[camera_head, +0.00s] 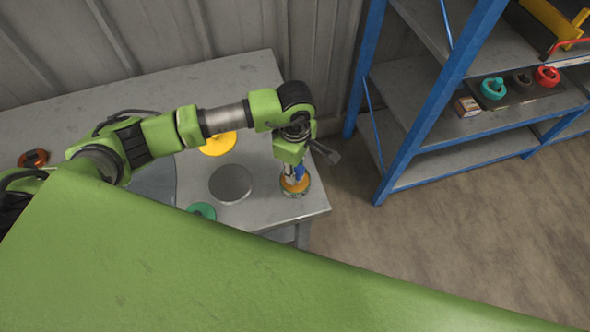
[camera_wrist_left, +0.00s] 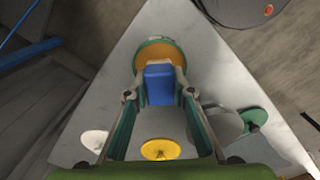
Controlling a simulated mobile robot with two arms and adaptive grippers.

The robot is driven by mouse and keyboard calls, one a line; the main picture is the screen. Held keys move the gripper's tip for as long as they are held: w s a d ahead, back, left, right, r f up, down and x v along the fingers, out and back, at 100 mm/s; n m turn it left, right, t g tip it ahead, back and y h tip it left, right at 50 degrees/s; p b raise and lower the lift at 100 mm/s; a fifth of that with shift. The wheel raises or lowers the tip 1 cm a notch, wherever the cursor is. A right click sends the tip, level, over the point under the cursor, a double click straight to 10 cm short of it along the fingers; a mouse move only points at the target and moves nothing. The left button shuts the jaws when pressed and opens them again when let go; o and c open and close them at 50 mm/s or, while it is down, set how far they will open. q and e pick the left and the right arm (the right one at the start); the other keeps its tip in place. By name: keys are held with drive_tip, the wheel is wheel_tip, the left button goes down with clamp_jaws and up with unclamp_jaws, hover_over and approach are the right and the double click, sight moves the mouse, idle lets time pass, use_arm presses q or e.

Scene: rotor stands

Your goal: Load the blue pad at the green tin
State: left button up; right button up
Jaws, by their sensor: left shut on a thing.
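The blue pad (camera_wrist_left: 159,82) is a small block held between the fingers of my left gripper (camera_wrist_left: 159,95). In the head view the blue pad (camera_head: 299,173) shows below my left gripper (camera_head: 294,170), near the table's right corner. A round tin (camera_head: 295,188) with an orange top and a pale greenish rim stands there. The tin also shows in the left wrist view (camera_wrist_left: 158,45), just past the pad. The pad overlaps the orange top in both views; I cannot tell if they touch. My right gripper is out of view.
On the grey table (camera_head: 270,215) are a grey disc (camera_head: 231,184), a yellow disc (camera_head: 218,144), a green round part (camera_head: 203,210) and an orange-red ring (camera_head: 33,158). A blue-framed shelf (camera_head: 440,95) with several parts stands at right. Bare floor lies before it.

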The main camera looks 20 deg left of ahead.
use_arm(q)
drive_tip(key=shift+r+p, duration=1.1)
drive_tip(key=shift+r, duration=1.25)
